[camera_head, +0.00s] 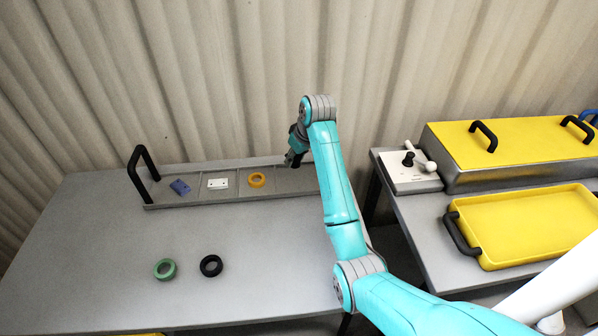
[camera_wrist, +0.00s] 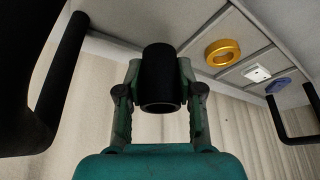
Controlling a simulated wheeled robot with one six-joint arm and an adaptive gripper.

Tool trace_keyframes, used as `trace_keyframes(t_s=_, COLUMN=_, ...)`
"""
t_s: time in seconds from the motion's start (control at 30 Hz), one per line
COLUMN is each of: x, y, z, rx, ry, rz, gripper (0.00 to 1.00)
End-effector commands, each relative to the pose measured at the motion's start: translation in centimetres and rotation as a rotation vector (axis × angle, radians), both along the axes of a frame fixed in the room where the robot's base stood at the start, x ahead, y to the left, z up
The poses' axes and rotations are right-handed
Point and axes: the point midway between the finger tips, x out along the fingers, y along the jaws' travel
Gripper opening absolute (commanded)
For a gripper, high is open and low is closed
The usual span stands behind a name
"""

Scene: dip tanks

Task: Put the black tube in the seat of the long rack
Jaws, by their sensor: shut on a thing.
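My gripper (camera_head: 297,146) is over the right part of the long rack (camera_head: 283,184), near its back edge. In the wrist view my gripper (camera_wrist: 160,92) is shut on the black tube (camera_wrist: 160,70), which sits between its two fingers with its open end toward the camera. The tube is hard to tell from the dark gripper in the head view. The rack has divided compartments holding a blue piece (camera_head: 180,187), a white block (camera_head: 217,183) and an orange ring (camera_head: 250,180). My arm hides the rack's right end. I cannot tell whether the tube touches the rack.
A tall black handle (camera_head: 136,172) stands at the rack's left end. A green ring (camera_head: 157,270) and a black ring (camera_head: 203,266) lie on the grey table in front. On the right bench are a yellow-lidded tank (camera_head: 535,135) and a yellow tray (camera_head: 525,225).

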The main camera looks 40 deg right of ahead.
Motion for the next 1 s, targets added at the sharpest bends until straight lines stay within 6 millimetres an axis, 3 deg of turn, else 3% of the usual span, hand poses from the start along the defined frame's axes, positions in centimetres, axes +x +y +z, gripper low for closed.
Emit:
trace_keyframes(t_s=0.53, x=0.0, y=0.0, z=-5.7, rx=0.0, ry=0.0, rz=0.0, gripper=0.0)
trace_keyframes(t_s=0.93, x=0.0, y=0.0, z=-6.3, rx=-0.001, ry=-0.001, rz=0.0, gripper=0.0)
trace_keyframes(t_s=0.97, x=0.0, y=0.0, z=-6.3, rx=-0.001, ry=-0.001, rz=0.0, gripper=0.41)
trace_keyframes(t_s=1.0, x=0.0, y=0.0, z=-6.3, rx=-0.001, ry=-0.001, rz=0.0, gripper=0.51)
